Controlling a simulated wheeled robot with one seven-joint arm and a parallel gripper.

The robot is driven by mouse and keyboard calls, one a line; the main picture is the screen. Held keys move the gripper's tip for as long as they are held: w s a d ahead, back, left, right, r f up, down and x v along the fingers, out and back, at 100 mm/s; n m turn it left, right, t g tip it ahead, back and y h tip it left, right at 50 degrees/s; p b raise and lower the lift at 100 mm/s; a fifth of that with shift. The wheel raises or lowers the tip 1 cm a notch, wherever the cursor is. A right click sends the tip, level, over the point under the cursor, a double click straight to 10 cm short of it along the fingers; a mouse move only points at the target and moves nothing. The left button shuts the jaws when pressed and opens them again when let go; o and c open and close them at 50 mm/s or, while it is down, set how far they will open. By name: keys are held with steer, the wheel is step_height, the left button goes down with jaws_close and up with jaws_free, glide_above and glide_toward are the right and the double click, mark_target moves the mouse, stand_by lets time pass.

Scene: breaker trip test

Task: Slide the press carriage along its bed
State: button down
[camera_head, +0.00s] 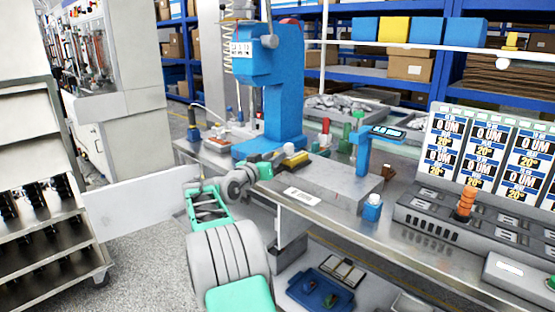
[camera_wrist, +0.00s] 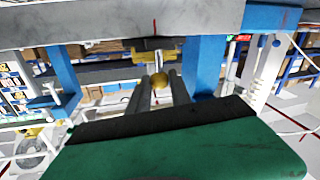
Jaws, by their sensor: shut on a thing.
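The blue press (camera_head: 268,88) stands upright on the bench. A yellow-topped block (camera_head: 295,160), apparently the press carriage, sits low at its base on the grey bed (camera_head: 330,182). My gripper (camera_head: 266,166) reaches in from the front left, beside that block; its fingertips are hard to make out in the head view. In the wrist view, the two grey fingers of my gripper (camera_wrist: 159,88) are shut on a round brass knob (camera_wrist: 157,81). A dark and yellow part (camera_wrist: 153,46) shows just behind the knob. The knob is hidden in the head view.
A small blue stand with a display (camera_head: 364,150) rises to the right of the press. A grey console with an orange stack (camera_head: 466,202) and label panels is farther right. A metal rack (camera_head: 40,190) is at left. A lower shelf holds a blue tray (camera_head: 318,288).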

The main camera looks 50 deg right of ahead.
steer(key=c, duration=1.2)
jaws_free()
steer(key=a, duration=0.5)
steer(key=s+a, duration=0.1)
steer(key=a, duration=0.1)
steer(key=shift+a, duration=0.4)
